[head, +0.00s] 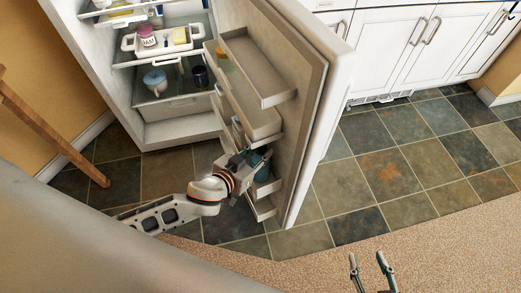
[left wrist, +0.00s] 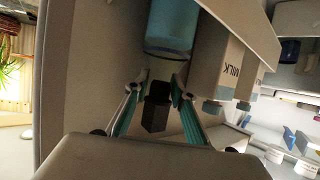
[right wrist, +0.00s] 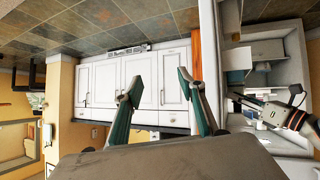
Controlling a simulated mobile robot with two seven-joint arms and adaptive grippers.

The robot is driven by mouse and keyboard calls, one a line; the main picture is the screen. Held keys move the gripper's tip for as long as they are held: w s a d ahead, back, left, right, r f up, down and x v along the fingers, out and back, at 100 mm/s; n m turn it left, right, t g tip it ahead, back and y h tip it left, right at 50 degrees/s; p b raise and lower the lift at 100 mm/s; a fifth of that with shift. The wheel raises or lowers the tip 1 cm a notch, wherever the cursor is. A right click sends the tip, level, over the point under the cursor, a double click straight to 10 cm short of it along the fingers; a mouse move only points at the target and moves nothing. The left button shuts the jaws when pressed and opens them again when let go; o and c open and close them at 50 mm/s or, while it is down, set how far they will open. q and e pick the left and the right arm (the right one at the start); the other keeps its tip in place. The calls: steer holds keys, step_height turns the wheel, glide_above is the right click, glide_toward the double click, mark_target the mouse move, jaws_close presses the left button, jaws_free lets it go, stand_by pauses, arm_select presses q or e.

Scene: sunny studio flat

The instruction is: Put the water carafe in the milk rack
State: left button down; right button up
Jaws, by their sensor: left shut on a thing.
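The water carafe, with a clear blue body (left wrist: 172,32) and a dark cap (left wrist: 157,106), is between the fingers of my left gripper (left wrist: 160,84), which is shut on it at the cap end. In the head view my left gripper (head: 246,165) is at the low part of the open fridge door, and a bit of the carafe (head: 263,168) shows there. The milk rack (left wrist: 240,28) shows beside the carafe, with milk cartons (left wrist: 215,62) right next to it. Whether the carafe rests on the rack floor is hidden. My right gripper (head: 371,268) is open and empty over the carpet.
The fridge door (head: 305,130) stands wide open, with an upper door shelf (head: 258,70) above my left arm. Inside, a white tray (head: 165,48) holds a jam jar (head: 146,36). A wooden leg (head: 55,140) stands at the left. The tiled floor at the right is clear.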

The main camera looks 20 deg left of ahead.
arm_select(q)
steer(key=c, duration=2)
jaws_free()
steer(key=shift+f, duration=0.1)
arm_select(e)
steer(key=shift+s+d+f, duration=0.1)
steer(key=shift+s+f, duration=0.15)
steer(key=shift+s, duration=0.1)
arm_select(q)
steer(key=shift+s+r, duration=0.15)
steer(key=shift+r, duration=0.05)
steer(key=p+v, duration=0.2)
steer(key=v, duration=1)
steer(key=shift+s+a+f+m+g+y, duration=0.15)
steer(key=shift+s+a+f+m+g, duration=0.2)
steer(key=shift+s+f, duration=1.1)
steer(key=shift+s+a+f+m+g+y, duration=0.2)
steer(key=shift+s+f+g, duration=0.45)
steer(key=shift+s, duration=1.45)
steer(key=shift+s+a+f+m+g+y, duration=0.1)
steer(key=shift+s+a+f+m+g, duration=0.25)
steer(key=shift+s+f, duration=1.2)
arm_select(e)
steer(key=shift+d+r, duration=0.1)
steer(key=shift+d, duration=0.15)
arm_select(q)
steer(key=shift+s+d+r, duration=0.1)
steer(key=shift+s+r, duration=0.15)
steer(key=shift+r, duration=0.05)
